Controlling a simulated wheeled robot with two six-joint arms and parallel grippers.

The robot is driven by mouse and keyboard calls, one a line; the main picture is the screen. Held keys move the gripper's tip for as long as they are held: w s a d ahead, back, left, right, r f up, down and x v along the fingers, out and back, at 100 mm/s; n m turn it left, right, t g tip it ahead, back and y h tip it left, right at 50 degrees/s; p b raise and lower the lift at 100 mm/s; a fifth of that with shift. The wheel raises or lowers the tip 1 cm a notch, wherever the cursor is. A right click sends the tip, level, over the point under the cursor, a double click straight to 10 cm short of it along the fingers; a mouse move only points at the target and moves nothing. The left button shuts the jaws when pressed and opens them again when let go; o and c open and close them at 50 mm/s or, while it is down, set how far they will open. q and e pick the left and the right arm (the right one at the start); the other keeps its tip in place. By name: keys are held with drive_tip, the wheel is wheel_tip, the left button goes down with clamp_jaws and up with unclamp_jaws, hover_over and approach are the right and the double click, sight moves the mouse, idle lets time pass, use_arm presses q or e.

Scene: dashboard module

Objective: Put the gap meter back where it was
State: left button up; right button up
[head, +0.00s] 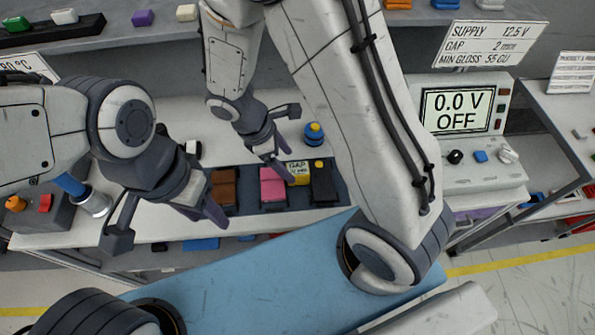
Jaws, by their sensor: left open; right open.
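The gap meter (299,178) is a small yellow block with a dark-lettered "GAP" label. It sits in the dark tray (244,203) on the white bench, between a pink block (272,188) and a black block (322,186). My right gripper (288,143) is open just above and behind the gap meter, with one finger close to its left edge. I cannot tell whether they touch. My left gripper (166,224) is open and empty in front of the tray's left end, and its wrist hides part of the bench.
A brown block (222,190) lies in the tray's left part. A blue and yellow knob-like piece (314,134) stands behind the tray. A power supply reading "0.0 V OFF" (459,109) stands at right. A sign (490,45) hangs above. My large arm link blocks the centre.

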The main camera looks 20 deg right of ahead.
sight(294, 168)
drive_tip(key=x, duration=0.6)
drive_tip(key=shift+s+d+f, duration=0.1)
drive_tip(key=shift+d+f, duration=0.2)
drive_tip(key=shift+f, duration=0.05)
clamp_jaws()
